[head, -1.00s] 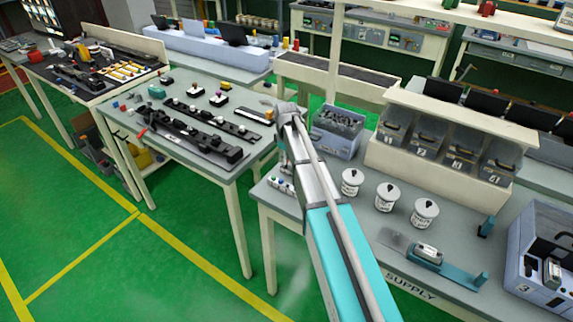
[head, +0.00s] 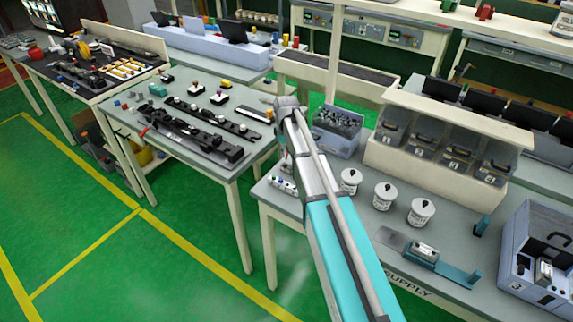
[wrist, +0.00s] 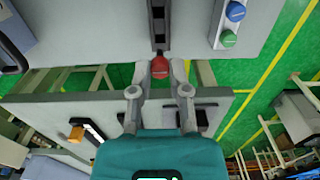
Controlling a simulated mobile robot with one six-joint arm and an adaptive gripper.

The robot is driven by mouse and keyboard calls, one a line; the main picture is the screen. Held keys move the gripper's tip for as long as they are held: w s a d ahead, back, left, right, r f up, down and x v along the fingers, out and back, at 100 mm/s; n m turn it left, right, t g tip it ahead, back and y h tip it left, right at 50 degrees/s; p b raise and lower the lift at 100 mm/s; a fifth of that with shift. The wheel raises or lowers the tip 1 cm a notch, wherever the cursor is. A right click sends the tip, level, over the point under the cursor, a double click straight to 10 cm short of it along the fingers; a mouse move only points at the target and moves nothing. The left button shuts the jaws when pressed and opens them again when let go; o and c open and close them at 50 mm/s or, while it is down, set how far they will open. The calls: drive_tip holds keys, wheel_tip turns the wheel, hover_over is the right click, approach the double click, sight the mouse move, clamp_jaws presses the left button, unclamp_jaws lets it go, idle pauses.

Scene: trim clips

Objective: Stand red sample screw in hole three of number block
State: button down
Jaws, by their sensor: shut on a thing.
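In the wrist view my gripper (wrist: 161,78) is shut on the red sample screw (wrist: 160,67). Its round red head shows between the fingertips, and its shank cannot be made out. A pale block (wrist: 216,35) with a blue and a green screw head lies on the grey table up and to the right of the gripper. A dark narrow slotted strip (wrist: 158,22) lies just beyond the red head; I cannot tell whether it is the number block. No hole numbers are readable.
The supply table (head: 345,232) holds white lidded pots (head: 384,196), a bin of dark parts (head: 338,131) and clear-fronted bins (head: 440,150). A blue-grey case (head: 535,260) stands at the right. A neighbouring table (head: 225,168) with dark rails is at the left, across a gap.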

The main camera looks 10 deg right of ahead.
drive_tip(key=s, duration=0.3)
drive_tip(key=s+a, duration=0.1)
drive_tip(key=s, duration=0.6)
drive_tip(key=shift+a, duration=0.2)
drive_tip(key=shift+f+b, duration=2.3)
drive_tip(key=shift+b, duration=0.05)
idle(1.6)
drive_tip(key=c, duration=0.5)
unclamp_jaws()
drive_tip(key=shift+r, duration=0.15)
